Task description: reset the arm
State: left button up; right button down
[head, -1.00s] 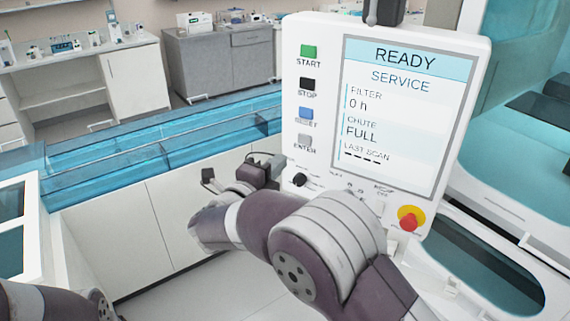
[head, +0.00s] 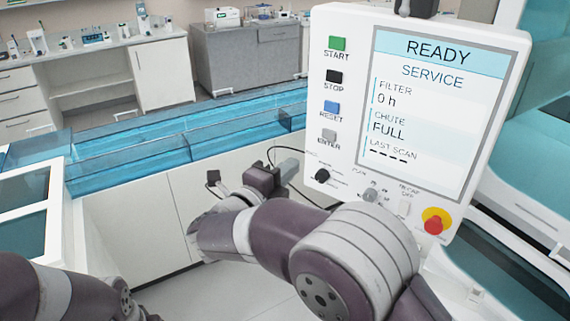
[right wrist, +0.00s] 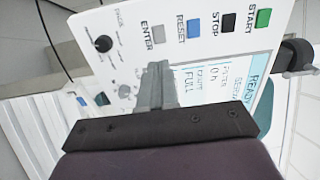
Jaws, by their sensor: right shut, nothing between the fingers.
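My right gripper (head: 264,178) is just left of the lower left edge of the white control panel (head: 350,130) in the head view. In the right wrist view its grey fingers (right wrist: 156,84) are together with nothing between them, in front of the panel's face. The right arm crosses the bottom of the head view with its elbow bent. My left arm (head: 60,295) shows only in part at the bottom left; its gripper is not visible.
The panel screen (head: 425,110) reads READY and SERVICE. A red stop button (head: 433,224) and a black knob (head: 322,175) sit low on it. A blue transparent-walled track (head: 190,145) runs behind. Benches with lab equipment stand farther back.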

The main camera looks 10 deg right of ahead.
jog(key=w+a+f+n+t+y, duration=0.25)
jog(key=a+f+n+y, duration=0.55)
jog(key=a+n+y, duration=0.5)
jog(key=s+d+f+n+g+y, duration=0.2)
jog(key=s+f+n+g, duration=0.25)
jog(key=n, duration=0.35)
jog(key=s+d+f+n+g, duration=0.6)
jog(key=s+d+f+g, duration=0.15)
jog(key=s, duration=0.45)
jog(key=s+d+g+h, duration=0.2)
jog(key=s+d, duration=0.5)
jog(key=d, duration=0.4)
jog(key=shift+s+f, duration=0.15)
jog(key=shift+f, duration=0.25)
